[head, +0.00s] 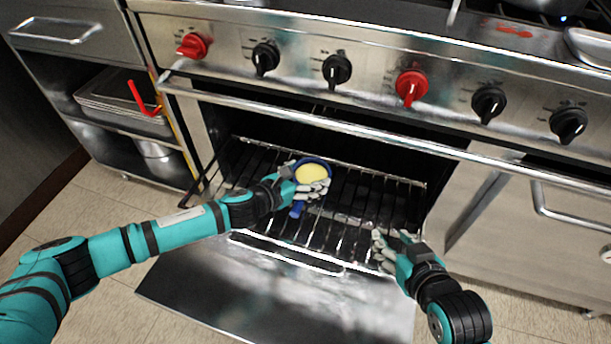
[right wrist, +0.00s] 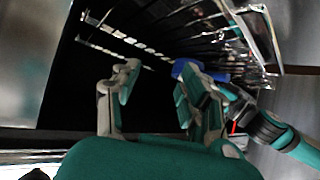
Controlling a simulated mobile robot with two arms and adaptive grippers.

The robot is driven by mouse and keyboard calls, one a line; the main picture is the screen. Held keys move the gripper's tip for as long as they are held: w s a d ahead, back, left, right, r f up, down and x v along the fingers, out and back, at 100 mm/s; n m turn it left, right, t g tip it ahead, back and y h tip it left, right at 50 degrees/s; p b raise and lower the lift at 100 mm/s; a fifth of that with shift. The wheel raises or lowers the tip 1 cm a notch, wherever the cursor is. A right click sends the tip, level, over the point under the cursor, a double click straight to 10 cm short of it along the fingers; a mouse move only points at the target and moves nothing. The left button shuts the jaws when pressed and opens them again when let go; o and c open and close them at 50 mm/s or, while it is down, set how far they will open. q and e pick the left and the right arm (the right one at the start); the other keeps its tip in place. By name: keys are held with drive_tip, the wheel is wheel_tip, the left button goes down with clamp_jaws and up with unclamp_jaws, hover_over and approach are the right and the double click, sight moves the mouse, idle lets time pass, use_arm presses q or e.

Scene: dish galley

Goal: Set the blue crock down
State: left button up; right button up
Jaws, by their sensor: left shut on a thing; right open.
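The blue crock (head: 325,161) is a small round blue vessel with a pale yellow inside and a blue handle. My left gripper (head: 312,187) is shut on it, over the oven rack (head: 361,190). I cannot tell whether the crock touches the rack. Part of it is hidden by my fingers. In the right wrist view a bit of blue (right wrist: 196,68) shows behind my right fingers. My right gripper (head: 384,250) is open and empty at the front right of the rack; it also shows in the right wrist view (right wrist: 160,85).
The oven door (head: 270,300) lies open in front. A long handle bar (head: 330,123) and a row of knobs (head: 337,70) run above the opening. The rack's right side looks clear. A shelf with trays (head: 115,108) and a pot stands at left.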

use_arm(q)
drive_tip(key=o, duration=1.4)
